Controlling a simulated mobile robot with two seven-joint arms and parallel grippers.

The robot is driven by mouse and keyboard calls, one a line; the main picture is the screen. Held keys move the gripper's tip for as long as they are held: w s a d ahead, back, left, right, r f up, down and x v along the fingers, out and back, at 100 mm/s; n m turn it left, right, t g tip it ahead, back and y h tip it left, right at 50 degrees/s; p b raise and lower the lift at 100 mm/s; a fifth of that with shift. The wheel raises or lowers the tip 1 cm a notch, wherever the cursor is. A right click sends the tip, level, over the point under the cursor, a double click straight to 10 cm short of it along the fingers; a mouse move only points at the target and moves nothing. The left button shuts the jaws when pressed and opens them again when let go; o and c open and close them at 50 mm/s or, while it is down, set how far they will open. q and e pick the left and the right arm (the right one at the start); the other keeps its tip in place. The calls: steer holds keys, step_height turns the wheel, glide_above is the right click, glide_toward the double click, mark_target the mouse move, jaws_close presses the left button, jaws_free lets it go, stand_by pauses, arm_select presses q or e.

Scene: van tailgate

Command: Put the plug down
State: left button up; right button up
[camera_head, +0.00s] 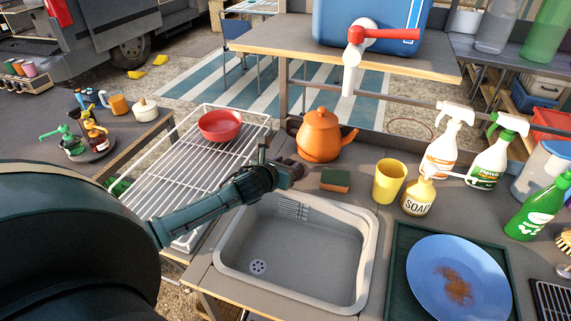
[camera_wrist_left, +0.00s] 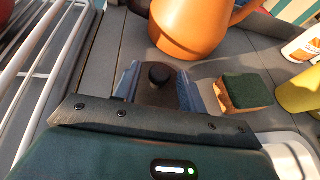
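The plug (camera_wrist_left: 160,76), a dark disc with a black knob on top, shows in the left wrist view. It sits between the two fingers of my left gripper (camera_wrist_left: 163,92), whose blue-grey fingers flank the disc and look shut on its sides. In the head view my left gripper (camera_head: 285,174) is low over the counter at the sink's back left corner, in front of the orange teapot (camera_head: 320,136). I cannot tell whether the plug touches the counter. My right gripper is in neither view.
The sink (camera_head: 310,250) is empty, with its drain (camera_head: 258,267) open. A sponge (camera_head: 335,180) and yellow cup (camera_head: 389,181) stand right of the gripper. A wire rack (camera_head: 185,165) with a red bowl (camera_head: 220,125) is at left. A blue plate (camera_head: 450,280) lies at right.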

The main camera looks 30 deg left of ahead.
arm_select(q)
steer(key=shift+o, duration=0.3)
steer(key=shift+r, duration=0.25)
steer(key=shift+s, duration=0.4)
steer(key=v, duration=1.1)
steer(key=shift+r, duration=0.1)
